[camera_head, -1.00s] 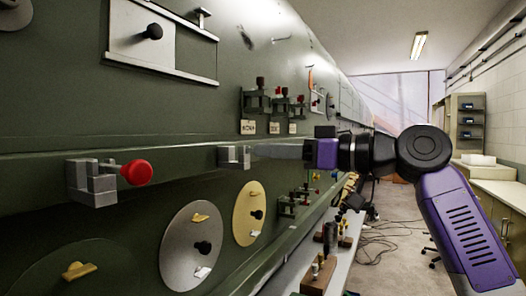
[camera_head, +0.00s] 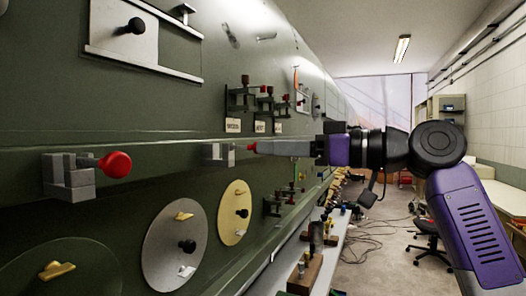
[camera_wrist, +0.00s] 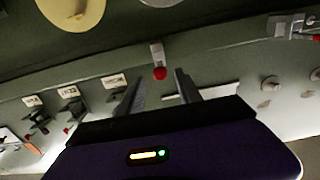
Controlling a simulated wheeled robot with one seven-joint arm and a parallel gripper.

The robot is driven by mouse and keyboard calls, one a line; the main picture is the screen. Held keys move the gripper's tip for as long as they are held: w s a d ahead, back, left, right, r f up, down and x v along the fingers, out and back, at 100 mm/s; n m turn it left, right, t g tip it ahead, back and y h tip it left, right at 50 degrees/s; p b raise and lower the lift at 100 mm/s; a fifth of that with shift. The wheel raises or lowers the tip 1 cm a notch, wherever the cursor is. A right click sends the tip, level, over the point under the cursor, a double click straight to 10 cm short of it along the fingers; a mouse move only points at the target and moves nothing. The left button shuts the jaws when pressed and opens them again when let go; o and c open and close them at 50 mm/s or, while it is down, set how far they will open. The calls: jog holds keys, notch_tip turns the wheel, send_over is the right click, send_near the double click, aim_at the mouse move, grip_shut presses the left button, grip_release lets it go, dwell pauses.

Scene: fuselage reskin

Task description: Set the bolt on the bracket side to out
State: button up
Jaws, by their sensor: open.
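A small grey bolt block (camera_head: 219,154) is on the green fuselage side, with a red knob (camera_head: 251,147) sticking out to its right. My gripper (camera_wrist: 160,77) is open, and in the wrist view the red knob (camera_wrist: 160,73) appears between its fingertips, apart from both. In the head view the fingers point left at this knob, with the tips right beside it. A second grey block (camera_head: 68,178) with a larger red knob (camera_head: 115,164) is nearer on the left; its bolt shows between two lugs. I cannot tell by label which one is the bracket side.
A grey disc (camera_head: 164,240) and a yellow disc (camera_head: 232,225) with black knobs are below the bolts. Labelled clamps (camera_head: 262,100) stand above and behind. A bench (camera_head: 338,262) with small fixtures runs along the fuselage. The floor (camera_head: 385,255) has loose cables.

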jog(key=v, duration=0.4)
jog(key=shift+r, duration=0.1)
dwell(0.3)
notch_tip(320, 180, up, 4)
jog(key=w+d+m+t, duration=0.2)
jog(key=t, duration=0.2)
jog(key=w+d+f+m+t+h, duration=0.4)
jog(key=d+f+m+t, duration=0.3)
jog(key=f+t, duration=0.1)
jog(key=s+d+f+m+t+h, duration=0.1)
jog(key=s+d+f+m+h, duration=0.2)
jog(key=f, duration=0.5)
jog(key=s+d+f+m+t+h, duration=0.2)
jog(key=f+h, duration=0.2)
jog(key=f, duration=0.3)
jog(key=s+d+f+m+t+h, duration=0.1)
jog(key=s+d+f+m+h, duration=0.2)
jog(key=f, duration=0.5)
jog(key=s+d+f+g+h, duration=0.15)
jog(key=s+f+h, duration=0.25)
jog(key=s+f, duration=1.05)
jog(key=s+f+n+g, duration=0.1)
jog(key=s+f+g, duration=0.2)
jog(key=s, duration=1.2)
jog(key=s+f+n+g+y, duration=0.1)
jog(key=s+f, duration=0.6)
jog(key=s, duration=0.9)
jog(key=shift+a+n+g, duration=0.45)
jog(key=shift+n+g, duration=0.05)
jog(key=shift+g, duration=0.45)
